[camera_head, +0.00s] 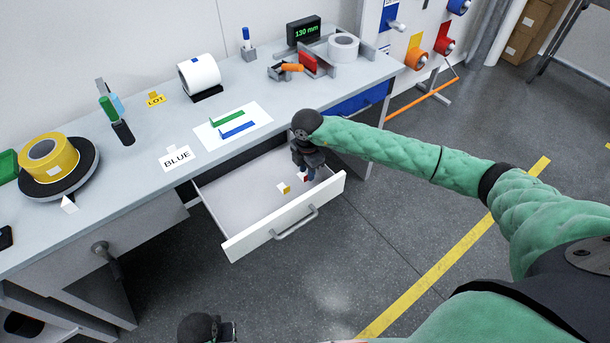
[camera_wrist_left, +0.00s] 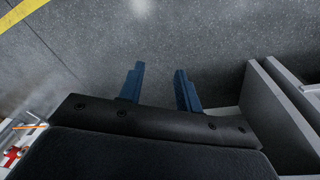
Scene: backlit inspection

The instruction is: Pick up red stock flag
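A small red-and-white piece (camera_head: 304,178), which looks like the red stock flag, is in the open drawer (camera_head: 211,204), partly hidden by my right gripper. My right gripper (camera_head: 311,175) points down into the drawer right beside it; whether its fingers are open or touch the piece is too small to tell. A yellow-and-white flag (camera_head: 284,188) lies to the left of it in the drawer. My left gripper (camera_wrist_left: 160,87) is open and empty above the floor in the left wrist view.
The white drawer front with its handle (camera_head: 296,224) stands out from the workbench (camera_head: 235,90). On the bench are a BLUE card (camera_head: 177,158), a white sheet with green and blue strips (camera_head: 232,124), and a yellow tape roll (camera_head: 50,160). Floor in front is clear.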

